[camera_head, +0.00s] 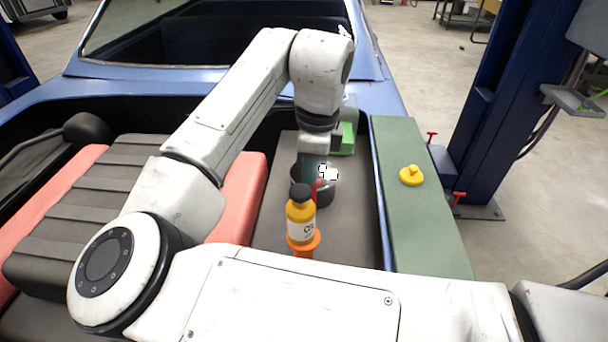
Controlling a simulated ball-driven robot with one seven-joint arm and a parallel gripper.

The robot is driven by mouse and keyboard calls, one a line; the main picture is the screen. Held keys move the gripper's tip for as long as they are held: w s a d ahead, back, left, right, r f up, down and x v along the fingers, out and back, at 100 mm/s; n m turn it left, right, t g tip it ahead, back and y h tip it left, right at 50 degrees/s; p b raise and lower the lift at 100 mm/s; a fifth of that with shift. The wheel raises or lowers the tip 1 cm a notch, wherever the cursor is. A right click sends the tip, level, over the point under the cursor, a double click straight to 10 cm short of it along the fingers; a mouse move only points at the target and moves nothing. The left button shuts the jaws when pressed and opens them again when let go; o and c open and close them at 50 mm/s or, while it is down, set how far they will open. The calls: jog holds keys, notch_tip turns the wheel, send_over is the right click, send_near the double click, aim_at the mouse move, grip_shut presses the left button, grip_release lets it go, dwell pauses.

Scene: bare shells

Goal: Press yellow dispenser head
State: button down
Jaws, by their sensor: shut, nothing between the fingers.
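The yellow dispenser head (411,175) sits on the green panel (425,215) right of centre, with a knob-like top over a wider base. My gripper (327,172) points down from the wrist, left of the yellow head and apart from it. It is shut and empty, small in view, and partly hidden by my own wrist.
A yellow bottle with a black cap (301,218) stands nearer, by an orange item (304,246). A dark round container (324,192) is beside my gripper. A green block (344,140) lies behind. A blue post (500,110) rises right of the panel.

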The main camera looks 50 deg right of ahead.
notch_tip(320, 180, up, 9)
jog(key=shift+s+d+b, duration=0.15)
jog(key=shift+s+b, duration=0.15)
jog(key=shift+f, duration=0.1)
dwell(1.2)
